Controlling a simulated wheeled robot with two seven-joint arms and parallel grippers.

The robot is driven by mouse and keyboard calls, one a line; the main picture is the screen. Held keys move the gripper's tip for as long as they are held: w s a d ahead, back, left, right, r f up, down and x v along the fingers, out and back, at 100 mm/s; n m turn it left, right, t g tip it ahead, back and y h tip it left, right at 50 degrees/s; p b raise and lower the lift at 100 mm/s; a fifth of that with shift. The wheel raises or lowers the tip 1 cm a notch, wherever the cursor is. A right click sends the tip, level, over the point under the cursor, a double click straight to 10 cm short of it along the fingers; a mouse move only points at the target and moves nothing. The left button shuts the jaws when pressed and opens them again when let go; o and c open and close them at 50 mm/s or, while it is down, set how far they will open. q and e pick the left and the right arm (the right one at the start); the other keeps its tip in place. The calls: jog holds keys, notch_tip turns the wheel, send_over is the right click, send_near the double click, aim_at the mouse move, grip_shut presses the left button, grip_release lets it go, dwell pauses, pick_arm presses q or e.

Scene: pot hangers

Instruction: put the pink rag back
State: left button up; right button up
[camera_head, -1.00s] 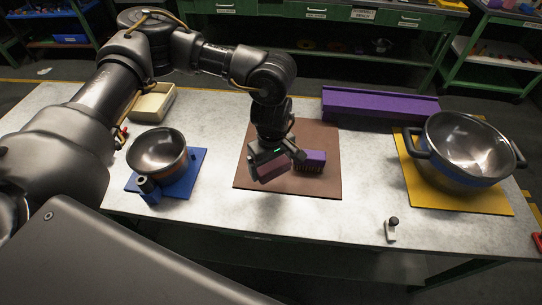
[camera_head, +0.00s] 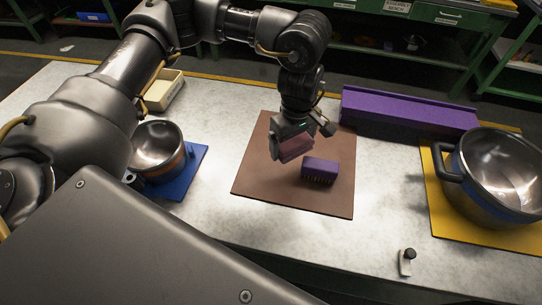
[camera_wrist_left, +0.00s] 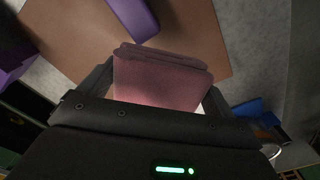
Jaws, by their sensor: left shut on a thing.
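The pink rag (camera_head: 296,149) is a folded, dull pink block held between the fingers of my left gripper (camera_head: 303,141). In the left wrist view the rag (camera_wrist_left: 160,80) fills the space between the two fingers. My left gripper is shut on it, above the brown mat (camera_head: 262,185). A purple brush (camera_head: 320,169) with bristles down lies on the mat, just to the right of and nearer than the rag. My right gripper does not show.
A long purple box (camera_head: 410,110) stands behind the mat at the right. A steel pot (camera_head: 500,170) stands on a yellow mat (camera_head: 455,222). A cream tray (camera_head: 163,92) is at back left. A small hook (camera_head: 406,262) is near the front edge.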

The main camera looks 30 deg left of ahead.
pick_arm(q)
send_over(271, 167)
jog(key=f, duration=0.3)
jog(key=d+f, duration=0.1)
jog(key=f, duration=0.1)
jog(key=shift+w+p, duration=0.1)
jog(key=shift+p, duration=0.25)
jog(key=shift+a+f, duration=0.35)
jog(key=shift+f, duration=0.05)
jog(key=f, duration=0.1)
jog(key=f+p, duration=0.1)
jog(key=shift+s+a+f, duration=0.15)
jog(key=shift+s+f, duration=0.05)
jog(key=shift+f, duration=0.2)
jog(key=shift+w+f, duration=0.1)
jog(key=shift+f, duration=0.3)
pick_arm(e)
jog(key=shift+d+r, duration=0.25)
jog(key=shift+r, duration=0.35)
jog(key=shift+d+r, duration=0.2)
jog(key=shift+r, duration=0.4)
pick_arm(q)
jog(key=o, duration=0.7)
jog(key=shift+f, duration=0.15)
jog(key=shift+o, duration=0.8)
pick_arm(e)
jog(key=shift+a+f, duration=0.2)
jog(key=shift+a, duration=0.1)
